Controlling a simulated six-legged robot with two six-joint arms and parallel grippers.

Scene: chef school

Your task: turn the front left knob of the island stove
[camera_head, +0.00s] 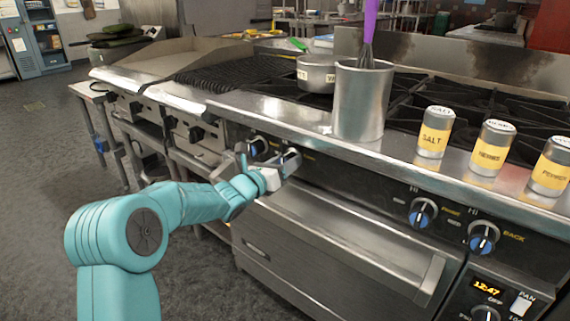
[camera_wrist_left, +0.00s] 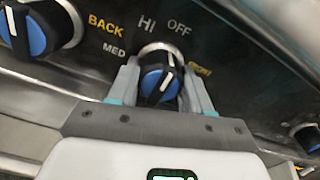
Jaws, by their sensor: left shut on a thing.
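The island stove's front panel (camera_head: 330,185) carries several knobs. My left gripper (camera_head: 284,163) reaches the right knob of the panel's left pair in the head view. In the left wrist view, this blue-faced knob (camera_wrist_left: 157,84) with a white pointer line sits between the two fingers of the gripper (camera_wrist_left: 161,88), which is shut on it. The pointer leans slightly right of straight up in the wrist view. HI and OFF are printed above the knob, MED to its left, and a partly hidden yellow label to its right. My right gripper is not in view.
Another knob (camera_wrist_left: 40,27), near the BACK label, is left of the held one. A steel pot (camera_head: 362,100) with a purple-handled whisk (camera_head: 369,30) stands on the stove's front ledge. SALT (camera_head: 435,132) and other spice tins stand to its right. The oven handle (camera_head: 350,228) runs below the panel.

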